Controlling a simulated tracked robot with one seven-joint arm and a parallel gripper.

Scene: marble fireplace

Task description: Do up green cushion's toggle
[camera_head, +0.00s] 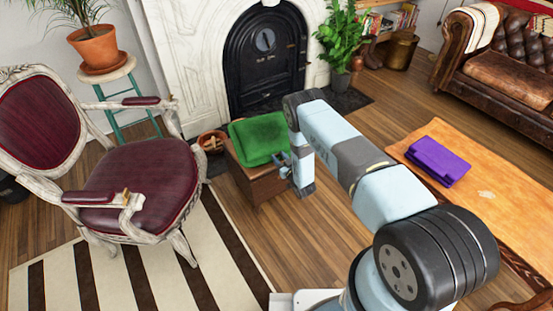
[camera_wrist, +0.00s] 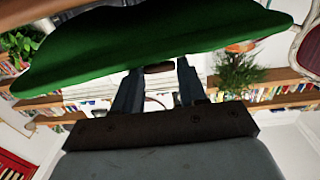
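The green cushion (camera_head: 259,138) lies on a small brown wooden box-like stand in front of the fireplace. In the wrist view the cushion (camera_wrist: 150,40) fills the upper part, close to my gripper. A small dark brown piece (camera_wrist: 158,68), which looks like the toggle, shows at the cushion's edge between my fingertips. My gripper (camera_head: 281,161) is at the cushion's right front edge, and its two fingers (camera_wrist: 160,75) stand apart. I cannot tell whether they touch the brown piece. No loop or slit for the toggle can be made out.
The wooden stand (camera_head: 262,184) bears the cushion. A red armchair (camera_head: 130,178) stands left on a striped rug (camera_head: 150,265). A small basket (camera_head: 212,141) is beside the stand. An orange table (camera_head: 500,190) with a purple folded item (camera_head: 437,160) is right. Bare floor lies between.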

